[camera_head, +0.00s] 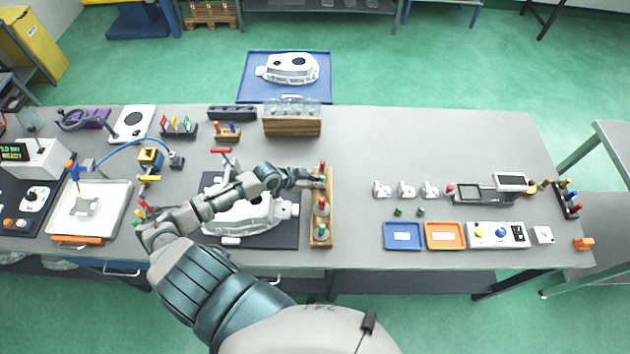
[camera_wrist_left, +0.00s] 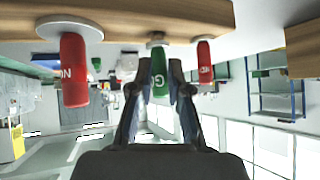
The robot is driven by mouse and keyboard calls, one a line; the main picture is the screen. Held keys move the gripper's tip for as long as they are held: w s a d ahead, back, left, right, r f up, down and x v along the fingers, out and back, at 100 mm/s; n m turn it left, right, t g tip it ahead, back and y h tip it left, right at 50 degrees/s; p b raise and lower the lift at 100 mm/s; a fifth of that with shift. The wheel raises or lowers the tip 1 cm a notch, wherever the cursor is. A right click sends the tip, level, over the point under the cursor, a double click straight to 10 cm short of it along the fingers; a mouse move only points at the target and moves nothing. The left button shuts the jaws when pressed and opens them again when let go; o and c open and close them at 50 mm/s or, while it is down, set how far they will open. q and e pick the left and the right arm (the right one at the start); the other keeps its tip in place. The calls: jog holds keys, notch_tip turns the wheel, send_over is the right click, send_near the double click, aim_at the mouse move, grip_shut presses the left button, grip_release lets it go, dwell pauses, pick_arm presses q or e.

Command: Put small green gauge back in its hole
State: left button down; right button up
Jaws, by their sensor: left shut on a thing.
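The wooden gauge rack (camera_head: 329,240) stands near the middle of the table, and its edge (camera_wrist_left: 225,18) crosses the top of the left wrist view. My left gripper (camera_head: 320,182) is over the rack and shut on the small green gauge (camera_wrist_left: 158,75), whose handle shows between the fingers. The gauge's grey collar is close to the rack's face; I cannot tell whether it is seated. A larger red gauge (camera_wrist_left: 74,72) and a smaller red gauge (camera_wrist_left: 204,62) flank it. Another green-handled gauge (camera_head: 321,230) is at the rack's near end. My right gripper is not in view.
A white casting (camera_head: 240,220) lies on a dark mat left of the rack, under my left arm. A wooden stand with clear tubes (camera_head: 292,126) is behind. Blue (camera_head: 403,246) and orange (camera_head: 445,246) trays lie to the right. The table just right of the rack is clear.

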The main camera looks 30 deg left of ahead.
pick_arm(q)
jog(key=shift+f, duration=0.45)
jog(key=c, duration=1)
grip_release()
jog(key=shift+c, duration=0.2)
jog(key=shift+s+a+r, duration=0.15)
jog(key=shift+s+a, duration=0.05)
jog(key=v, duration=1.1)
jog(key=shift+a, duration=0.1)
